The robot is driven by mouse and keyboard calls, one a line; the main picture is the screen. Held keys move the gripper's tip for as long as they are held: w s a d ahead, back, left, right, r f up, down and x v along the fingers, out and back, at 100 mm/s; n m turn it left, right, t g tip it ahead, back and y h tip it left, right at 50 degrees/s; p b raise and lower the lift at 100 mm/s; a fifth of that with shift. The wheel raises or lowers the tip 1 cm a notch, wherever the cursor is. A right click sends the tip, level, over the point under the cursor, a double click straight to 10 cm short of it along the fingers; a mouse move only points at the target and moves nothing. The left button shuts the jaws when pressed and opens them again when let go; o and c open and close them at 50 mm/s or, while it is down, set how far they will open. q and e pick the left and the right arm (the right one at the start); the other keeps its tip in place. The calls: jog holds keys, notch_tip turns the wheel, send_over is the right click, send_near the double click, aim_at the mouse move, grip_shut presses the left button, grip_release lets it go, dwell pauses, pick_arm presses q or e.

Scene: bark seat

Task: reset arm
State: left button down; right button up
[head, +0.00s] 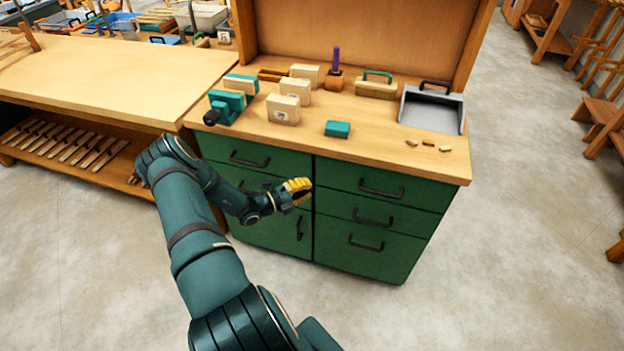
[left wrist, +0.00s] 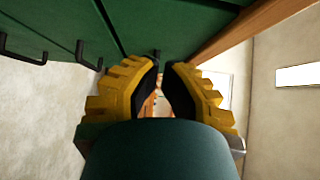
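My left arm (head: 203,259) reaches up from the bottom of the head view and bends at the elbow towards the right. My left gripper (head: 298,190) has yellow fingers and is in front of the green cabinet, below the worktop. In the left wrist view, the two yellow fingers with black pads (left wrist: 166,75) have a narrow gap between their tips, with background showing through. Nothing is held between them. Whether the gripper touches the cabinet is not clear. My right gripper is not in view.
The green drawer cabinet (head: 375,205) stands close behind the gripper. Its worktop (head: 375,148) holds wooden blocks, a teal vise (head: 226,107), a teal block (head: 337,129) and a grey dustpan (head: 431,108). A wooden table (head: 110,78) stands left.

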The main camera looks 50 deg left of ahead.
pick_arm(q)
jog(key=v, duration=0.7)
jog(key=shift+f+p, duration=0.25)
jog(key=shift+p, duration=0.05)
jog(key=shift+a, duration=0.1)
jog(key=w+d+f+m+g+h, duration=0.15)
jog(key=d+m+g+h, duration=0.25)
jog(key=d+m+g, duration=0.55)
jog(key=d+f+m+g+h, duration=0.3)
jog(key=d+m, duration=0.7)
jog(key=d, duration=0.8)
jog(key=s+d+r+m+g+y, duration=0.1)
jog(key=d+m, duration=0.6)
jog(key=m, duration=0.8)
jog(key=s+d+r+m+g+y, duration=0.2)
jog(key=d+m+y, duration=0.4)
jog(key=m, duration=0.9)
notch_tip(320, 180, up, 2)
jog(key=shift+s+d+r, duration=0.2)
jog(key=shift+s+d, duration=0.65)
jog(key=shift+d, duration=0.35)
